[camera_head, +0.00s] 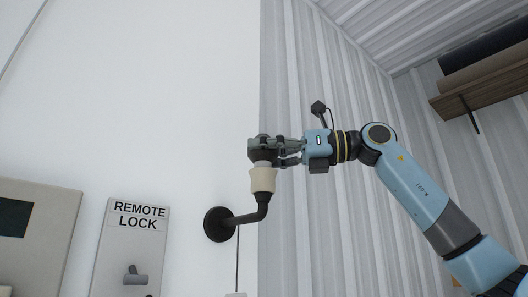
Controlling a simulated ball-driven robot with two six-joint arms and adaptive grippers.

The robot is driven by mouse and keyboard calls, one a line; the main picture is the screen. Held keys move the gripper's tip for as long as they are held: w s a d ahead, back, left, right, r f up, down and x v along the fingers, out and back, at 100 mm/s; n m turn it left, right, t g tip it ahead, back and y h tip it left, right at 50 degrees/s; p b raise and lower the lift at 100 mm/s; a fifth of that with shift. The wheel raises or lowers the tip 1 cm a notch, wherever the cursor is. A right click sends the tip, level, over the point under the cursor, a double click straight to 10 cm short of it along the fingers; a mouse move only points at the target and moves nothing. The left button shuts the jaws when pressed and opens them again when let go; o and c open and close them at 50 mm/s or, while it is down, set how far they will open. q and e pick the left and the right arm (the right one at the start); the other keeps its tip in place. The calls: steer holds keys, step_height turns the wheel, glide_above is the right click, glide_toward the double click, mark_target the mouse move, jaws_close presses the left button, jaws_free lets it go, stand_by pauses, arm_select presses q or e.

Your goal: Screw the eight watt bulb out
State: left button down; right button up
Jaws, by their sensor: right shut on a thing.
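A wall lamp has a black bent arm and a cream socket (263,180) that opens upward. My right gripper (264,152) reaches in from the right and is shut just above the socket. It is shut on the bulb, which its fingers hide almost wholly; a pale piece shows between the fingers and the socket's top. I cannot tell how far the bulb sits in the socket, and no wattage marking can be read. My left gripper is not in view.
The black round wall mount (219,224) is on the white wall. A panel marked REMOTE LOCK (138,245) with a grey lever stands at the lower left, beside a grey box (42,235) with a dark screen. A wooden shelf (490,95) hangs at the upper right.

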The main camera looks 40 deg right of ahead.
steer(key=n+g+y+p, duration=0.1)
steer(key=n+g+y, duration=0.1)
steer(key=g, duration=0.1)
steer(key=shift+r+p, duration=0.1)
steer(key=shift+p, duration=0.2)
steer(key=shift+n+g+y+p, duration=1.2)
steer(key=shift+n+g+p, duration=0.75)
steer(key=shift+g, duration=0.65)
steer(key=o, duration=0.9)
steer(key=shift+c, duration=0.2)
steer(key=shift+f, duration=0.2)
